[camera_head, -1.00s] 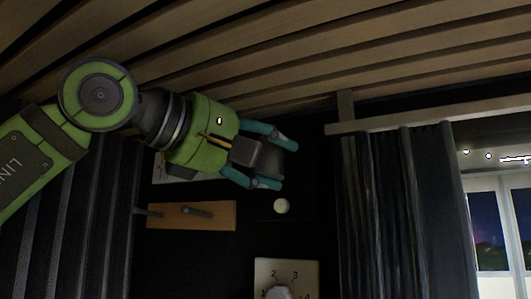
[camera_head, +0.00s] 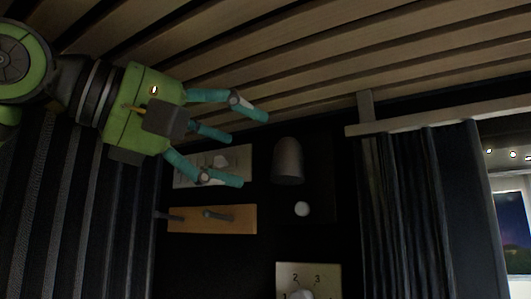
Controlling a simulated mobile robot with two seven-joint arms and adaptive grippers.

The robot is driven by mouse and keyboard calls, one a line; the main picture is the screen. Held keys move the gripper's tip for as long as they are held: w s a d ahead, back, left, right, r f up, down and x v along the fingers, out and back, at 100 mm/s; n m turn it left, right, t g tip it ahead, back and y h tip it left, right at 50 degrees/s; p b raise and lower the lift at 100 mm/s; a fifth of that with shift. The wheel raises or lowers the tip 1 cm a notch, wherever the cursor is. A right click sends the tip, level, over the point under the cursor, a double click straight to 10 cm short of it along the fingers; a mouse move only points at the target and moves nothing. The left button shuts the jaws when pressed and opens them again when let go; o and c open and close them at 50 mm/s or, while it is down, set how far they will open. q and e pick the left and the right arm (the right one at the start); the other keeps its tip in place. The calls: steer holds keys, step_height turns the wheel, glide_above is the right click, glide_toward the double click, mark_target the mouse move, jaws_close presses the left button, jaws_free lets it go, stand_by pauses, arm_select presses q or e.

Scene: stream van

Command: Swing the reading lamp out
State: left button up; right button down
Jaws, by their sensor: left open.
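A grey, dome-shaped lamp head (camera_head: 288,160), which looks like the reading lamp, is against the dark wall just right of the image centre. Its arm or mount cannot be made out in the dark. My left gripper (camera_head: 246,148) reaches in from the upper left with its teal fingers spread open and empty. Its fingertips point toward the lamp, and a gap shows between them and it in the picture. My right gripper is not in view.
A white panel (camera_head: 184,174) is partly behind my left fingers. Below are a wooden peg rail (camera_head: 240,218), a round white knob (camera_head: 302,209) and a numbered dial plate (camera_head: 327,275). Slatted ceiling (camera_head: 350,50) is above; dark curtains (camera_head: 425,200) hang at the right.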

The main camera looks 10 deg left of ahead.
arm_select(q)
steer(key=v, duration=0.2)
steer(key=shift+s+a, duration=0.1)
steer(key=shift+s, duration=0.15)
